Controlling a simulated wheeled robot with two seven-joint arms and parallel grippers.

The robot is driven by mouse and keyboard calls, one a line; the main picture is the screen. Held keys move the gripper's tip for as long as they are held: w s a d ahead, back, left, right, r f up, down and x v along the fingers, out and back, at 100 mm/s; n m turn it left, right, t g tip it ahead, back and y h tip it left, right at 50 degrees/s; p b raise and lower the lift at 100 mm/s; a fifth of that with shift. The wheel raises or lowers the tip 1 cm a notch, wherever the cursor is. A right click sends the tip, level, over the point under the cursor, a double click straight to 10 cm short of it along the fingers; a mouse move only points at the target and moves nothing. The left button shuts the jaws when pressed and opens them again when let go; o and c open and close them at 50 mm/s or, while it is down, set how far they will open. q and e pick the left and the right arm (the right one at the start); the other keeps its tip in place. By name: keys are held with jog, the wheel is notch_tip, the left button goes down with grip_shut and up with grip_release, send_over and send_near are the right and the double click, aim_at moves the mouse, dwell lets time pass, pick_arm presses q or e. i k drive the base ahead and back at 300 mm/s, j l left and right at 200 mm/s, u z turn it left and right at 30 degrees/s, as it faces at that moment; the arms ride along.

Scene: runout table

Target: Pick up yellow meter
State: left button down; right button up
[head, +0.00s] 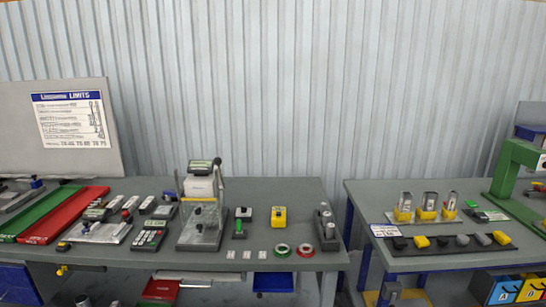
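I cannot tell whether these are also meters. Neither of my grippers shows in the head view.
Green (281,251) and red (305,251) rings lie in front. A dark holder with cylinders (326,230) is at right. A gap separates the tables.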

aim_at(278, 221)
jog(key=i+l, duration=0.15)
jog(key=i, duration=1.9)
